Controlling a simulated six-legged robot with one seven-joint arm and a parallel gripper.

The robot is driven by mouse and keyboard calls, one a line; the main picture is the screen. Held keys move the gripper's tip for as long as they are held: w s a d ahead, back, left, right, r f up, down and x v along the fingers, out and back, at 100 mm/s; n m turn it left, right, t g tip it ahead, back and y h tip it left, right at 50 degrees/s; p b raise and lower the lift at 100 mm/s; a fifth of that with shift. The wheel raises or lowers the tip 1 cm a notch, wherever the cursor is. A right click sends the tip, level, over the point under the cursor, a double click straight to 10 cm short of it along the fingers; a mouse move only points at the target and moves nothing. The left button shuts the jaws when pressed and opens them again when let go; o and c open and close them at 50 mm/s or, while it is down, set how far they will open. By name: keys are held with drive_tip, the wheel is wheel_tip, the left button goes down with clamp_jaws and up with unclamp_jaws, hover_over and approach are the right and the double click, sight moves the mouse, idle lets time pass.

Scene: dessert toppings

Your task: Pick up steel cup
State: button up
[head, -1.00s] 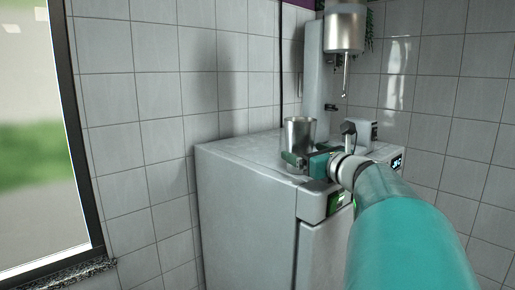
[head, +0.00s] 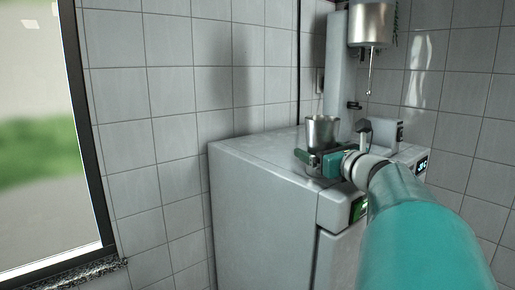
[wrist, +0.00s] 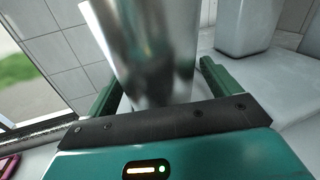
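The steel cup (head: 322,132) stands upright on top of the white cabinet-like machine (head: 262,152). In the wrist view the cup (wrist: 158,60) fills the middle, between my two green fingers. My gripper (head: 312,160) is low at the cup's near side, with a finger on either side of it. In the wrist view my gripper (wrist: 160,88) is open, with a gap showing between the right finger and the cup. The left finger is close to the cup; contact there is unclear. The cup's base is partly hidden by the gripper.
A cylindrical steel dispenser (head: 371,25) with a thin nozzle hangs behind and right of the cup. A grey unit with a dark lever (head: 364,130) stands right of the cup. Tiled walls close in the back. The machine top left of the cup is clear.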

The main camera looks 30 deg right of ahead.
drive_tip(key=shift+w, duration=0.2)
drive_tip(key=c, duration=0.3)
drive_tip(key=shift+s, duration=0.25)
drive_tip(key=c, duration=0.8)
drive_tip(key=shift+w, duration=0.15)
drive_tip(key=shift+c, duration=0.6)
wheel_tip(320, 180, up, 10)
